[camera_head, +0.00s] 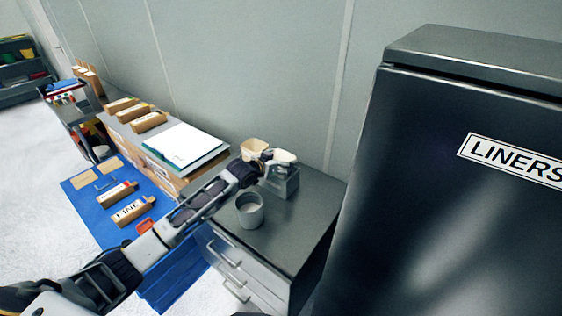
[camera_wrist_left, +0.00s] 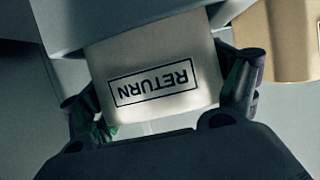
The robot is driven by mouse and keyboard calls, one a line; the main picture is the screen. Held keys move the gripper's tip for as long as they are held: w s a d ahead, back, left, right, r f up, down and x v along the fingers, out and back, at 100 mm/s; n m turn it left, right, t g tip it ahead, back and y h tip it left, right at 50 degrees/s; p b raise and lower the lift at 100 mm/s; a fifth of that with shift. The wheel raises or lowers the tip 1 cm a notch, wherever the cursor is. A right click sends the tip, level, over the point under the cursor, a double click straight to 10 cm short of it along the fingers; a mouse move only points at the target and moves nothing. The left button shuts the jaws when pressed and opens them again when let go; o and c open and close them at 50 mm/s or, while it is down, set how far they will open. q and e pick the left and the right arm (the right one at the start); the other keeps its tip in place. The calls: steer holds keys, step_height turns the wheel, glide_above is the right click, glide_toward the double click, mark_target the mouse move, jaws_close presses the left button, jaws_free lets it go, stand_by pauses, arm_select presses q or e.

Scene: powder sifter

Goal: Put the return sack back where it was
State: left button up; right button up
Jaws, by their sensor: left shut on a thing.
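The return sack (camera_wrist_left: 165,85) is pale, with a framed RETURN label that appears upside down in the left wrist view. It sits between the two fingers of my left gripper (camera_wrist_left: 165,95), which is shut on it. In the head view the pale sack (camera_head: 285,157) is at the end of my left arm, by the top of a grey open box (camera_head: 284,184) on the drawer cabinet. My left gripper (camera_head: 268,160) partly covers this area. Whether the sack touches the box is unclear. My right gripper is not in view.
A tan sack (camera_head: 252,147) stands close beside the gripper; a tan thing also shows in the wrist view (camera_wrist_left: 278,38). A grey cup (camera_head: 249,213) stands on the cabinet (camera_head: 305,225). A tall dark LINERS cabinet (camera_head: 450,180) rises at right. A blue-topped table (camera_head: 90,205) is left.

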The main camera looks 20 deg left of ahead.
arm_select(q)
steer(key=o, duration=1.2)
steer(key=shift+r, duration=0.1)
steer(key=b+v, duration=0.1)
steer(key=v, duration=1.1)
